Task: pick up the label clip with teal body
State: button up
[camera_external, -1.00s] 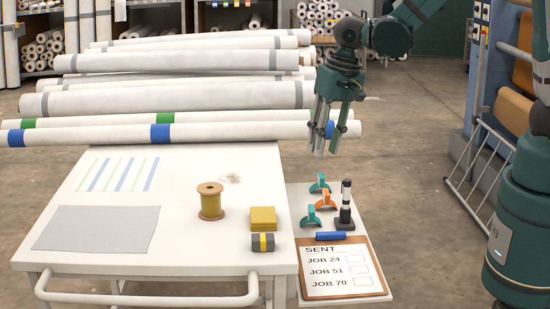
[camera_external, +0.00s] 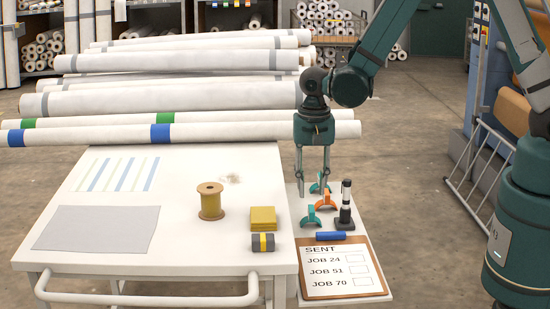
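Two label clips with teal bodies are on the small side shelf. The front teal clip (camera_external: 311,214) stands left of the orange clip. The rear teal clip (camera_external: 314,188) is partly hidden by my right finger. An orange clip (camera_external: 328,201) sits between them, slightly right. My gripper (camera_external: 312,195) points down with its fingers apart, at the rear teal clip in the picture. I cannot tell whether it touches that clip or how high the fingertips are above the shelf.
A black-and-white stamp-like tool (camera_external: 345,208) stands right of the clips. A blue cylinder (camera_external: 331,236) and a clipboard (camera_external: 341,270) lie in front. The table left holds a spool (camera_external: 210,202), yellow pads (camera_external: 263,218) and a dark block (camera_external: 263,242). Long rolls (camera_external: 230,131) lie behind.

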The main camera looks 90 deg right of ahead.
aim_at(310, 207)
jog(key=shift+f, duration=0.3)
jog(key=shift+f+b, duration=0.35)
jog(key=shift+f, duration=0.85)
jog(key=shift+s+f+b, duration=0.1)
jog(key=shift+f+b, duration=0.9)
jog(key=shift+f, duration=1.6)
jog(key=c, duration=0.9)
